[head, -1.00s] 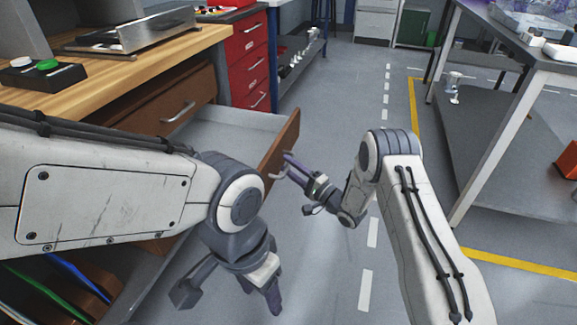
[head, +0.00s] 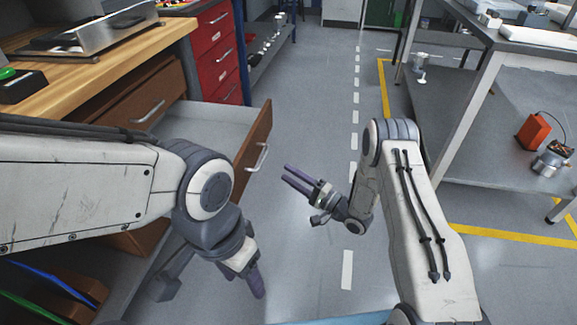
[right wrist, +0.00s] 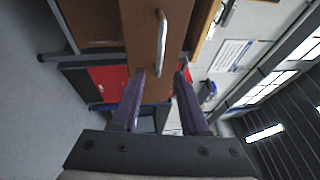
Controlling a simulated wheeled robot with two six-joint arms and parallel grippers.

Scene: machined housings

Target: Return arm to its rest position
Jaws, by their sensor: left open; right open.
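My right gripper (head: 297,180) is in the middle of the head view, over the floor to the right of the open drawer (head: 222,125). It is open and empty, and apart from the drawer's handle (head: 257,157). In the right wrist view its two purple fingers (right wrist: 156,95) stand apart, with the wooden drawer front and the handle (right wrist: 160,42) beyond them. My left gripper (head: 257,280) hangs low at the lower left, pointing down. It is open with nothing seen in it. My left arm hides part of the drawer.
A wooden workbench (head: 120,55) stands at the left, with red drawers (head: 216,50) behind it. At the right is a metal table (head: 520,50) with a lower shelf carrying an orange box (head: 534,132). The floor aisle (head: 310,90) between is clear.

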